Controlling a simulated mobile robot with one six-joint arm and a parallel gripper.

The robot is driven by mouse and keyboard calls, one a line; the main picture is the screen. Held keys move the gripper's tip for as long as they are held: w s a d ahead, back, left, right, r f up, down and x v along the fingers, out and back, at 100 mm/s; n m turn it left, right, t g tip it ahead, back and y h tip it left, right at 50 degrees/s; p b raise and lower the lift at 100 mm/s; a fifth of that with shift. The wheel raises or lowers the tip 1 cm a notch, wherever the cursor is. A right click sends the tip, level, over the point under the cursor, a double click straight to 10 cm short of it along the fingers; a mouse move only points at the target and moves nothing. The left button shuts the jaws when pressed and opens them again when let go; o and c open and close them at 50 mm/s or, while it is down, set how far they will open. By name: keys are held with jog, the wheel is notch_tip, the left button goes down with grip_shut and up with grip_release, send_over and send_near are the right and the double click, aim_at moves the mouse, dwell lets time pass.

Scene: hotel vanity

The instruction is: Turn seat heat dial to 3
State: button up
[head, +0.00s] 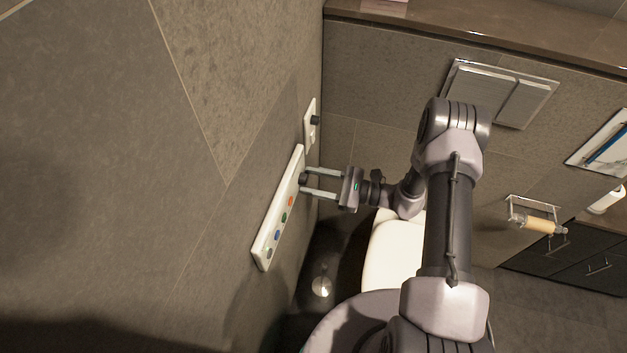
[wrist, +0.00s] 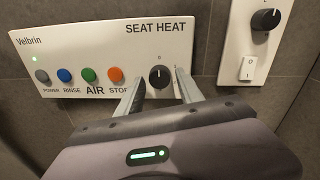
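The seat heat dial (wrist: 159,77) is a round black knob under the words SEAT HEAT on a white control panel (wrist: 112,34). Its light pointer mark faces roughly up; the small numbers around it are too blurred to read. In the head view the panel (head: 264,246) is on the wall, with the dial (head: 303,179) near its upper end. My gripper (head: 306,182) reaches in from the right. Its two fingers are spread to either side of the dial, with gaps visible in the wrist view. I cannot tell whether the tips touch the panel.
Coloured buttons (wrist: 89,75) sit left of the dial, labelled POWER, RINSE, AIR and STOP. A second white plate (wrist: 234,47) with a black knob (wrist: 266,20) and a rocker switch (wrist: 249,68) is to the right. A white toilet (head: 393,258) stands below my arm.

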grip_shut()
